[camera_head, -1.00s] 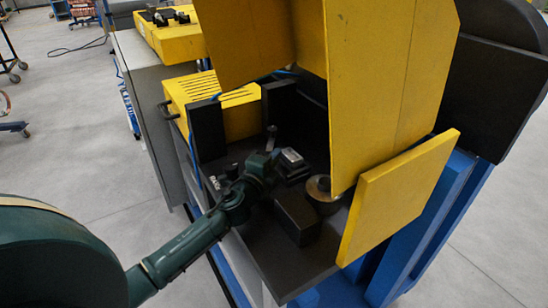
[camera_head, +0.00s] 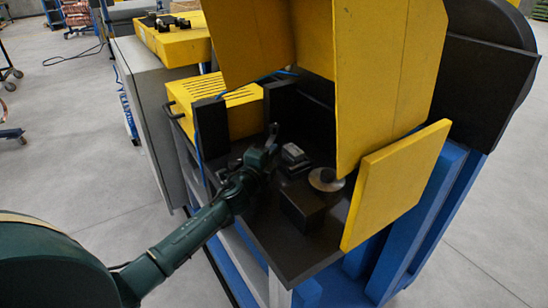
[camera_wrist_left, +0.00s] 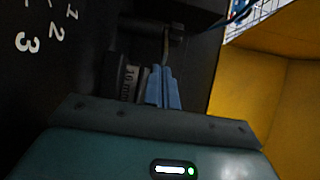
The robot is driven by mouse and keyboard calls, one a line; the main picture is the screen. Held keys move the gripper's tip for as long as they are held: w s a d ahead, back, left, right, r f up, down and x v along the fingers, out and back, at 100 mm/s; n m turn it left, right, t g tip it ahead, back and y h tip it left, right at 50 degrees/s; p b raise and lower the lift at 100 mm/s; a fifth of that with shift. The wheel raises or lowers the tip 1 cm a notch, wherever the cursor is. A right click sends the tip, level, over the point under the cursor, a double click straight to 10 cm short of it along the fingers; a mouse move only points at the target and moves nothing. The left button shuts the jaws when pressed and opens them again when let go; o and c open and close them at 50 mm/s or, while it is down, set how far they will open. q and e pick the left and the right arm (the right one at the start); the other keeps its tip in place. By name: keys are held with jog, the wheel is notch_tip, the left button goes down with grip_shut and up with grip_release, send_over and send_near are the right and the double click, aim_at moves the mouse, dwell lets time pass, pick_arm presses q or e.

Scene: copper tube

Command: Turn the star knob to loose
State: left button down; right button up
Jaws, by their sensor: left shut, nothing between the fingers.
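My left gripper (camera_head: 272,136) is over the dark work surface inside the yellow-guarded machine. In the left wrist view its blue fingers (camera_wrist_left: 163,88) are together with nothing between them. Just left of them is a dark round part (camera_wrist_left: 129,78) with "10 mm" print; I cannot tell whether they touch. A dark bar with a thin rod (camera_wrist_left: 160,32) lies beyond the fingertips. I cannot make out the star knob with certainty; my gripper and wrist hide part of that area in the head view. My right gripper is not in view.
A dark block (camera_head: 303,205) and a round metal disc (camera_head: 326,180) stand right of my gripper. Yellow guard panels (camera_head: 395,185) close off the right side. A dark upright plate (camera_head: 211,135) stands to the left. White numbers (camera_wrist_left: 55,32) mark a dark panel in the wrist view.

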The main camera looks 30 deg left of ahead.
pick_arm(q)
jog(key=shift+s+a, duration=0.2)
jog(key=shift+a, duration=0.3)
jog(key=shift+s+a, duration=0.1)
jog(key=shift+a, duration=1.15)
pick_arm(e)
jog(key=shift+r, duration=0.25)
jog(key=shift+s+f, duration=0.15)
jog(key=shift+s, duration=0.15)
